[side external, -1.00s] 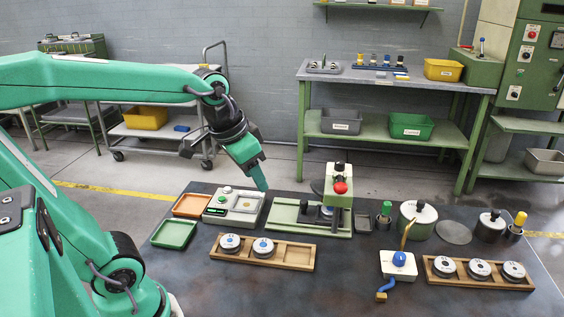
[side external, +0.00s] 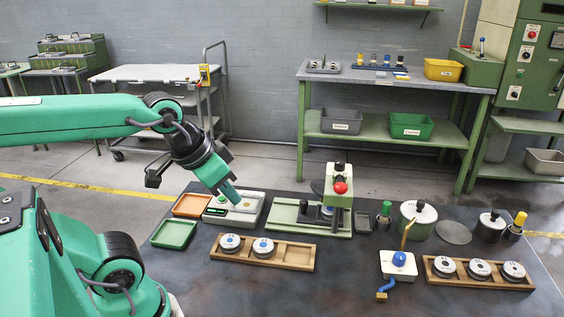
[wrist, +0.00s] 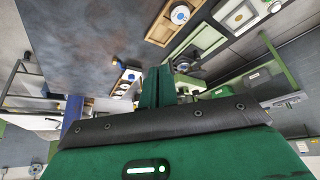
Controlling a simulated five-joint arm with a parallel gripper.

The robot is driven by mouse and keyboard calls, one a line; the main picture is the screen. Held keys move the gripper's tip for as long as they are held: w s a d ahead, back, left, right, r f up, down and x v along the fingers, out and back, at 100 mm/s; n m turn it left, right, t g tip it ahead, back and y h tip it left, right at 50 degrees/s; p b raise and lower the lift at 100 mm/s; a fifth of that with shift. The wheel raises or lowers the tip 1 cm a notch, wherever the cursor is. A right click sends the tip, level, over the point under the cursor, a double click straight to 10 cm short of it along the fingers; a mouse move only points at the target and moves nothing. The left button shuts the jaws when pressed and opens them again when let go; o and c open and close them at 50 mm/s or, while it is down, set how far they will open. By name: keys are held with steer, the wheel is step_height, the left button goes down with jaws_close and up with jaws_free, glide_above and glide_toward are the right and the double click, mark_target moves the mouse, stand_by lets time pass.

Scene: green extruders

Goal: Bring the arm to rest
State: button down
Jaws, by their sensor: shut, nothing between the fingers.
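My gripper (side external: 232,196) is shut and empty. In the side external view it points down and to the right, in front of or above the white panel unit (side external: 247,213) with a green button; I cannot tell the exact gap. My arm is stretched in from the left with its forearm almost level. In the wrist view my gripper (wrist: 157,88) shows its fingers together, with nothing between them.
Orange (side external: 192,205) and green (side external: 174,234) trays lie left of the panel unit. A green press (side external: 338,200) stands to its right. Wooden racks (side external: 290,253) (side external: 435,277) hold round discs. Pots and a blue-handled crank unit (side external: 398,263) stand at right. The table's front middle is clear.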

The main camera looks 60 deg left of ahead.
steer(key=w+a+f+m+g, duration=0.1)
steer(key=w+a+m+g, duration=0.35)
steer(key=w, duration=0.95)
steer(key=w+a+f+m+g, duration=0.1)
steer(key=w+a+f+m, duration=0.3)
steer(key=w+a+f, duration=0.5)
steer(key=shift+w+a+f, duration=0.25)
steer(key=shift+w+f, duration=1.1)
steer(key=shift+f, duration=0.2)
steer(key=shift+f+m, duration=0.15)
steer(key=shift+m, duration=0.1)
steer(key=shift+f, duration=4.35)
steer(key=shift+w+d, duration=0.1)
